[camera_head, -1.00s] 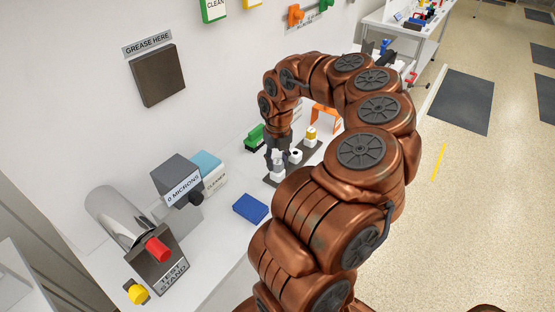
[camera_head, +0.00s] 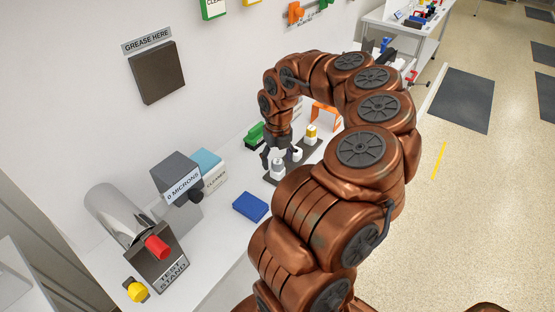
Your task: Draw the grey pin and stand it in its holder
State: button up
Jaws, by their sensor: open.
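My gripper (camera_head: 278,159) points down over a dark holder plate (camera_head: 270,181) on the bench, beside the wall. Its dark fingers are spread apart. A pale, whitish-grey piece (camera_head: 277,167) stands between or just below the fingers; I cannot tell whether they touch it. Another white piece (camera_head: 297,155) stands just to the right, and a white piece with a yellow top (camera_head: 311,132) stands farther back on the plate. The grey pin cannot be told apart for sure at this size. My arm hides part of the plate's right side.
A blue block (camera_head: 251,207) lies on the bench in front of the plate. The cleaner box (camera_head: 213,175), the 0 MICRONS gauge (camera_head: 180,181) and the test stand (camera_head: 157,262) are to the left. A green object (camera_head: 254,136) and an orange arch (camera_head: 326,116) stand behind.

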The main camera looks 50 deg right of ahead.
aim_at(278, 161)
notch_tip(278, 161, up, 12)
dwell(0.6)
jog(key=shift+s+f, duration=0.15)
jog(key=shift+s, duration=0.05)
dwell(0.8)
